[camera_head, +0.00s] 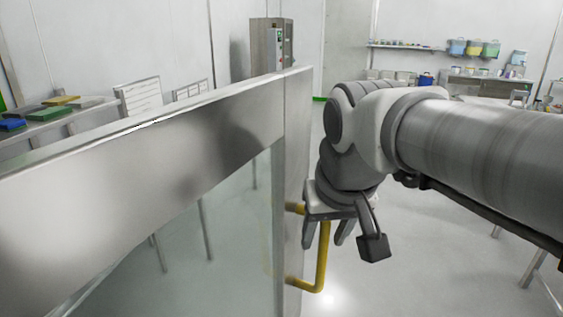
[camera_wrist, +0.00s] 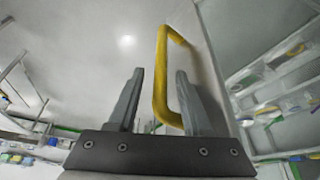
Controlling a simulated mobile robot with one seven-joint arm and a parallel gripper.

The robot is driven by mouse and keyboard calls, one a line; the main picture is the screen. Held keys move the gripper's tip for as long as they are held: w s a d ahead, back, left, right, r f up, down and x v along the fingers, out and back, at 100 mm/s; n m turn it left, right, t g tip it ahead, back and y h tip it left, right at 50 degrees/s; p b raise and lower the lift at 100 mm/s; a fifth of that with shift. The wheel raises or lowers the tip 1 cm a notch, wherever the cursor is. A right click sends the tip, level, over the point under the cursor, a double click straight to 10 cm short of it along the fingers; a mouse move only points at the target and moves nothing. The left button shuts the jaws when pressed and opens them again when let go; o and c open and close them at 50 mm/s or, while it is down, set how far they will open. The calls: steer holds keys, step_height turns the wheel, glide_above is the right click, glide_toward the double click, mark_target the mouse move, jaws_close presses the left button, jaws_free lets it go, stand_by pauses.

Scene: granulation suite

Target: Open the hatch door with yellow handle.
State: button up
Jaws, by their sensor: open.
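The hatch door (camera_head: 170,145) has a wide steel frame around a glass panel and fills the left of the head view. Its yellow handle (camera_head: 322,262) is a D-shaped bar on the right edge of the door. My gripper (camera_head: 327,238) is at the upper part of the handle, pointing down, with its fingers apart. In the wrist view, the yellow handle (camera_wrist: 160,75) runs between the two fingers of my gripper (camera_wrist: 160,72), with gaps visible on both sides. I cannot tell whether the door stands ajar.
A grey control box (camera_head: 271,48) stands behind the door. A side table with coloured lids (camera_head: 45,112) is at the left. A wall shelf with bins (camera_head: 455,47) and a bench (camera_head: 480,84) are at the back right. The floor (camera_head: 400,275) right of the handle looks clear.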

steer(key=p+v, duration=0.2)
steer(key=v, duration=1.5)
steer(key=shift+r+p, duration=0.25)
steer(key=shift+p, duration=0.1)
steer(key=shift+d, duration=0.1)
steer(key=d+f, duration=0.2)
steer(key=f, duration=0.7)
steer(key=s+d+f+m+t, duration=0.1)
steer(key=d+f, duration=0.2)
steer(key=f, duration=0.6)
steer(key=shift+s+d+p, duration=0.3)
steer(key=shift+s, duration=0.05)
steer(key=shift+s+a, duration=0.1)
